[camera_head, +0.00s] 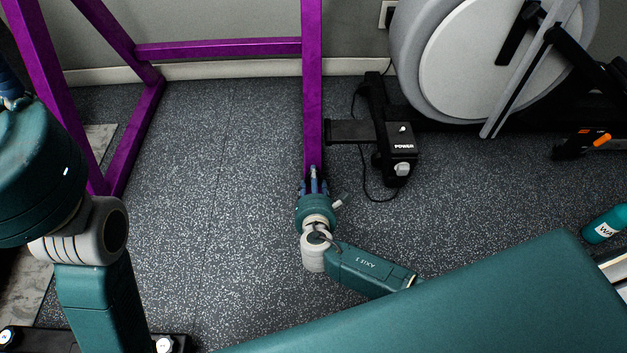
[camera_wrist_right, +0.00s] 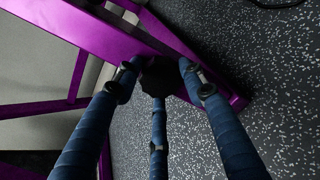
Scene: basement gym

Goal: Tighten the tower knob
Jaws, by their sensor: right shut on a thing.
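The tower knob (camera_wrist_right: 162,77) is dark and roundish in the right wrist view, set against the purple upright (camera_wrist_right: 95,32). My right gripper (camera_wrist_right: 160,82) has its blue fingers around the knob from several sides and is shut on it. In the head view my right gripper (camera_head: 314,184) is at the lower part of the purple upright (camera_head: 313,90); the knob is hidden there behind the gripper and wrist. My left arm is at the left edge. Only a bit of blue, likely my left gripper (camera_head: 10,88), shows there, and its fingertips are cut off.
A black box marked POWER (camera_head: 400,150) stands right of the upright, with a cable on the floor. A grey-wheeled machine (camera_head: 475,60) is behind it. A teal bench-like surface (camera_head: 470,310) fills the lower right. A teal bottle (camera_head: 606,224) is at right. Speckled floor (camera_head: 225,190) is clear left of the upright.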

